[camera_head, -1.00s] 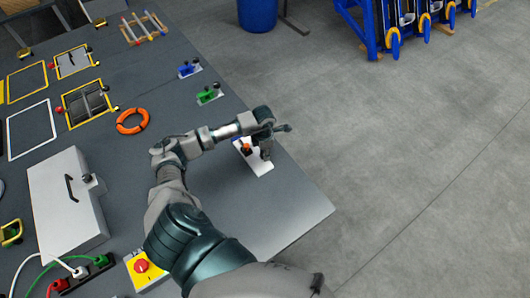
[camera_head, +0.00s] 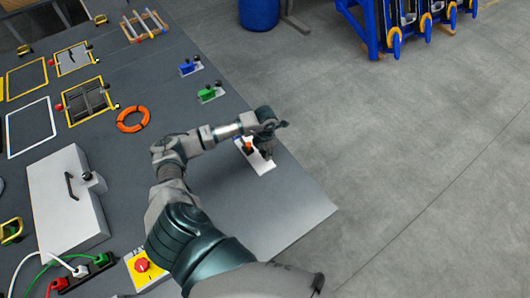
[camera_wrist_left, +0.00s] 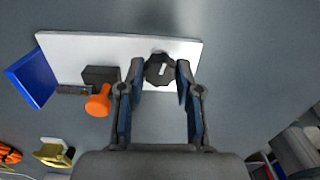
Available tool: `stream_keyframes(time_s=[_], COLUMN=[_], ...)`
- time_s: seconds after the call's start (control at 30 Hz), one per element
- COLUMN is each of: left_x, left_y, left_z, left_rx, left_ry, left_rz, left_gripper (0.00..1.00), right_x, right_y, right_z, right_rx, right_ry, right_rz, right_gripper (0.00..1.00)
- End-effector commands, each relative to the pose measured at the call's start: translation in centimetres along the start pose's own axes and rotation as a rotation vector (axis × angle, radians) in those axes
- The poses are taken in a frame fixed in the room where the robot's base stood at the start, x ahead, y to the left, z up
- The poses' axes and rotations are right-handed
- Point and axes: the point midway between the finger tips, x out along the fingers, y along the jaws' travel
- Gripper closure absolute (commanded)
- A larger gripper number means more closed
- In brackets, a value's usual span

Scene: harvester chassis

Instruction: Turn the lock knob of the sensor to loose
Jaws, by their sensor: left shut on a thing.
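The sensor is mounted on a white plate (camera_head: 262,167), which also shows in the left wrist view (camera_wrist_left: 75,45). It has a blue block (camera_wrist_left: 32,78) at the left end and an orange part (camera_wrist_left: 98,101) beside a black block. The black lock knob (camera_wrist_left: 160,69) with a white mark stands toward the plate's right end. My left gripper (camera_wrist_left: 161,74) has its fingertips on both sides of the knob and is shut on it. In the head view my left gripper (camera_head: 267,143) hides the knob and part of the plate. My right gripper is not in view.
Green (camera_head: 210,93) and blue (camera_head: 190,67) parts sit along the panel's edge behind. An orange ring (camera_head: 133,119), a white box (camera_head: 67,198) and a yellow box with a red button (camera_head: 141,266) lie to the left. The panel in front of the plate is clear.

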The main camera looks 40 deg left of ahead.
Motion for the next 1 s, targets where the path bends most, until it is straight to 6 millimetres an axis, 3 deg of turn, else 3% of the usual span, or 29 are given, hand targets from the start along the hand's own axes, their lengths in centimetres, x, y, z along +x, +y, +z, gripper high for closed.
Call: stream_keyframes(time_s=[1.0], left_x=[-0.7], left_y=[0.4], left_z=[0.4], left_rx=[-0.971], left_ry=[-0.020], left_rz=[-0.002], left_gripper=[1.00], right_x=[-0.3], right_y=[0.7], right_z=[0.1], right_rx=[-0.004], right_ry=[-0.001], right_rz=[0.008], right_gripper=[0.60])
